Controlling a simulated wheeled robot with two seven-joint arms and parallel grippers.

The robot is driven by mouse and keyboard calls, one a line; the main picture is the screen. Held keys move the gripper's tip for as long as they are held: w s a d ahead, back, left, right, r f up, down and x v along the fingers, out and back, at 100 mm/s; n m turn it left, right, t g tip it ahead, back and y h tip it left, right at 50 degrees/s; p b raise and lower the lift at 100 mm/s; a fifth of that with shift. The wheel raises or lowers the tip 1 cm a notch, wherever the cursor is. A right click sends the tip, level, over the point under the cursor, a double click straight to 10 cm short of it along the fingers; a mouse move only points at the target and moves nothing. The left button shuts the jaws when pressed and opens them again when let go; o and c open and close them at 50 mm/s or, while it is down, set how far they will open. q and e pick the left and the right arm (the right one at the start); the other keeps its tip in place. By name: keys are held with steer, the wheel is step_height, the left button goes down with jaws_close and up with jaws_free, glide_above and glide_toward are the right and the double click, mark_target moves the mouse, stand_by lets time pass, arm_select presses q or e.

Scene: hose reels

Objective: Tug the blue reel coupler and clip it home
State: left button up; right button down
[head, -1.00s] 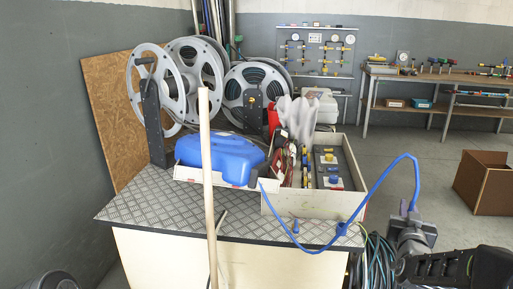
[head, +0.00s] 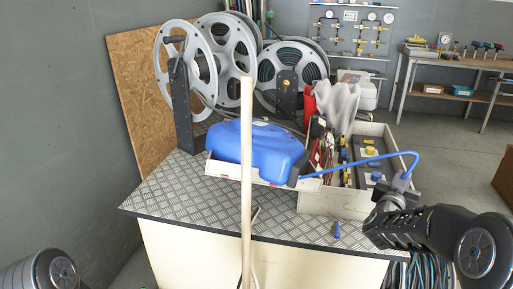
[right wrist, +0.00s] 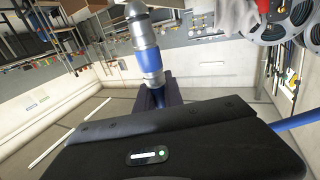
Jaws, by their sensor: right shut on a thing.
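The blue reel (head: 258,150) is a blue casing on the checker-plate top of the bench. Its blue hose (head: 350,166) runs from the casing's lower right, over the grey crate, and bends down to my right gripper (head: 399,190). That gripper is shut on the reel coupler, raised right of the crate. In the right wrist view the coupler (right wrist: 147,55) is silver with a blue band, standing out from the dark gripper (right wrist: 155,97). The gripper hides its lower end. My left gripper is out of view; only part of my left arm shows at the lower left.
A wooden pole (head: 247,190) stands upright before the reel. The grey crate (head: 335,203) holds tools and a grey glove. A small blue piece (head: 336,230) lies on the bench's front edge. Large grey reels (head: 228,60) stand behind. Floor to the right is clear.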

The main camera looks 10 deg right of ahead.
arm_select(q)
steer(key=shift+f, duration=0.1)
arm_select(e)
steer(key=shift+f, duration=0.1)
